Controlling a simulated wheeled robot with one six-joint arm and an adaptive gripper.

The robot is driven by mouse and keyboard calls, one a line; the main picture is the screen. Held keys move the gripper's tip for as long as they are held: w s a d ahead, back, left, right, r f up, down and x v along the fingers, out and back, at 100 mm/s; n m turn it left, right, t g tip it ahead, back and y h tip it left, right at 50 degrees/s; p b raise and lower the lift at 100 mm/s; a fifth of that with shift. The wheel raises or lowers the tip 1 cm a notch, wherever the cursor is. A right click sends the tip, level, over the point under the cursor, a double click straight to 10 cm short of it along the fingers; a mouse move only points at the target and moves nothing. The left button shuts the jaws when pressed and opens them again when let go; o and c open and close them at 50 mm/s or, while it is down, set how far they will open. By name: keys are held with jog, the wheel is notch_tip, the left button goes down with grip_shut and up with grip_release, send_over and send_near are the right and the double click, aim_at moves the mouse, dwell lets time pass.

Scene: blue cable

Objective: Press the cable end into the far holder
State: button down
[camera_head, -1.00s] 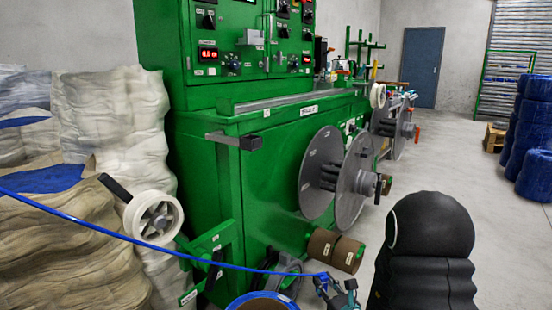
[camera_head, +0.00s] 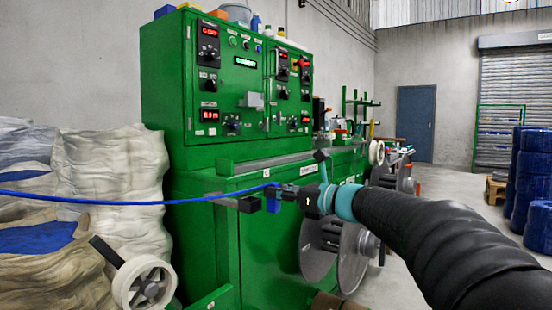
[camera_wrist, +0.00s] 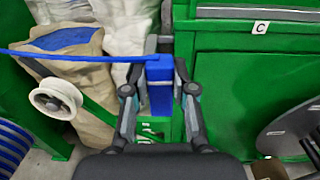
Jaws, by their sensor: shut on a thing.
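The blue cable (camera_head: 130,201) runs in from the left edge to my gripper (camera_head: 284,192). Its end carries a blue block (camera_head: 273,199), held between the fingers; in the wrist view the block (camera_wrist: 159,88) sits upright between both fingertips (camera_wrist: 160,75). A grey bracket with a dark end piece (camera_head: 250,204) juts from the green machine and looks like the holder. In the head view the block is just right of this end piece. I cannot tell whether they touch. In the wrist view, grey parts (camera_wrist: 151,45) show just beyond the block, partly hidden by it.
The green machine (camera_head: 205,235) fills the middle, with grey reel discs (camera_head: 320,250) below my arm. A white spool (camera_head: 145,283) and pale sacks (camera_head: 110,170) stand at the left. Blue coils (camera_head: 530,170) are stacked at the right.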

notch_tip(320, 180, up, 9)
jog(key=s, duration=0.3)
jog(key=shift+m+t+h, duration=0.3)
jog(key=shift+w+a+f+b, duration=0.35)
jog(key=shift+w+a+f, duration=0.35)
jog(key=shift+a, duration=0.3)
jog(key=shift+w+a+f+b, duration=0.3)
jog(key=shift+w+a+f, duration=0.4)
jog(key=shift+a, duration=0.35)
jog(key=shift+w+a+f+b, duration=0.35)
jog(key=shift+w+a+f, duration=0.35)
jog(key=shift+a, duration=0.3)
jog(key=shift+s+d, duration=0.1)
jog(key=shift+d, duration=0.1)
jog(key=shift+f+b, duration=1.35)
jog(key=shift+f, duration=0.7)
dwell(1.7)
